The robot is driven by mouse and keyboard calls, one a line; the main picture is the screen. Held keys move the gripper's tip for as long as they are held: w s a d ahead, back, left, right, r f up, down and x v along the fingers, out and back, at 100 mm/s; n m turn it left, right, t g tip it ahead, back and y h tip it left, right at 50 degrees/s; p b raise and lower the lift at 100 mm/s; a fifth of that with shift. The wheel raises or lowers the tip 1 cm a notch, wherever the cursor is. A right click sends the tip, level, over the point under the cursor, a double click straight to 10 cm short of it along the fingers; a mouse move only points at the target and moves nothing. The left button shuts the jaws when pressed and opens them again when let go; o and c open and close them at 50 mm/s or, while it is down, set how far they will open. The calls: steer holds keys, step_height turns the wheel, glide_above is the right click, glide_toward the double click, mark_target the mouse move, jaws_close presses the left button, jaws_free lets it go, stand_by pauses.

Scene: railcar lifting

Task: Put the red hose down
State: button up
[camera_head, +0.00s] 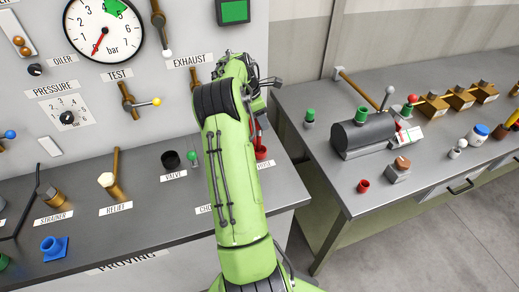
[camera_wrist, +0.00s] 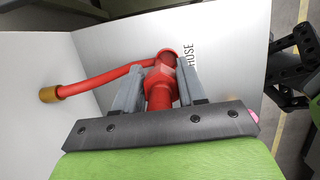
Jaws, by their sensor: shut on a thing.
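The red hose (camera_wrist: 105,80) has a brass-coloured end (camera_wrist: 48,94) at the left of the wrist view. My gripper (camera_wrist: 163,66) is shut on the hose's thick red fitting (camera_wrist: 159,85), with one grey finger on either side. In the head view my green arm hides most of the gripper and hose; a sliver of red shows beside the arm. A red round cup (camera_head: 261,153) stands by the HOSE label (camera_head: 265,165) on the bench. I cannot tell whether the hose touches it.
The grey bench (camera_head: 140,228) carries a black valve cup (camera_head: 170,160), a green-knobbed part (camera_head: 193,157) and a brass relief part (camera_head: 108,182). A gauge panel (camera_head: 60,115) rises behind. A second table (camera_head: 340,190) at the right holds a dark cylinder (camera_head: 362,136) and several small parts.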

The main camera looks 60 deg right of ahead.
mark_target(259, 135)
steer(key=f, duration=0.2)
steer(key=a+f, duration=0.1)
steer(key=shift+s+f, duration=0.35)
steer(key=shift+s, duration=0.05)
steer(key=f, duration=0.5)
steer(key=shift+w+d+f, duration=0.15)
steer(key=shift+d+f, duration=0.1)
steer(key=shift+f, duration=0.05)
steer(key=shift+a+r, duration=0.15)
steer(key=o, duration=1.1)
steer(key=shift+f, duration=0.2)
steer(key=shift+o, duration=0.2)
